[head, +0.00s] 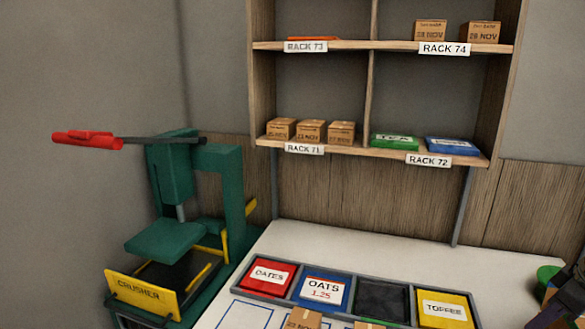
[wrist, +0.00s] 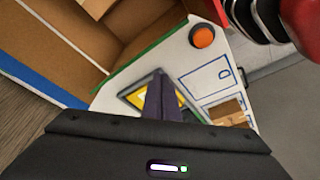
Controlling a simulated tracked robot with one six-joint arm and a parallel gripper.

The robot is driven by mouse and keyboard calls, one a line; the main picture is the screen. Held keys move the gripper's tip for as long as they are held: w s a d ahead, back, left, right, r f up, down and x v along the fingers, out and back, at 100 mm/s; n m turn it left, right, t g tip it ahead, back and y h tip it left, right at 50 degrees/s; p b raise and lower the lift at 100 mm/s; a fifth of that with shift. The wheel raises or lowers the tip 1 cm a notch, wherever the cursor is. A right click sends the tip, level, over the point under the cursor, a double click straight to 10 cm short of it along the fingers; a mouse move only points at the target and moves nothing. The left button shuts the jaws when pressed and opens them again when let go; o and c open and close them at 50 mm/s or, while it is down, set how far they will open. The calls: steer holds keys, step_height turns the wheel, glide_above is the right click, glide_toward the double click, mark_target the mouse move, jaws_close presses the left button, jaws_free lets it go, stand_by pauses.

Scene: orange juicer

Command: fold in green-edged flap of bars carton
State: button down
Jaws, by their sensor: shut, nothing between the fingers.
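The brown cardboard carton (wrist: 45,50) fills the upper left of the wrist view, with its inside partly showing. A green edge (wrist: 140,56) runs slantwise along its right side, and a blue edge (wrist: 40,83) runs along its lower left. My gripper (wrist: 158,76) is shut and empty, its dark fingers pointing up the picture. The fingertips appear just right of the green edge, over the white table; I cannot tell their height or whether they touch the flap.
An orange knob (wrist: 202,36) and a red and black object (wrist: 285,18) are right of the carton. The green crusher (head: 170,240) stands left. A divided tray (head: 340,314) and small boxes lie on the white table (head: 300,242), below racks.

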steer(key=shift+d, duration=0.1)
stand_by(0.3)
steer(key=s+d+r, duration=0.1)
steer(key=s+d, duration=0.1)
steer(key=d, duration=0.6)
steer(key=shift+s, duration=0.25)
stand_by(1.1)
steer(key=shift+r, duration=0.1)
steer(key=shift+f, duration=0.55)
step_height(320, 180, up, 8)
stand_by(1.1)
stand_by(0.3)
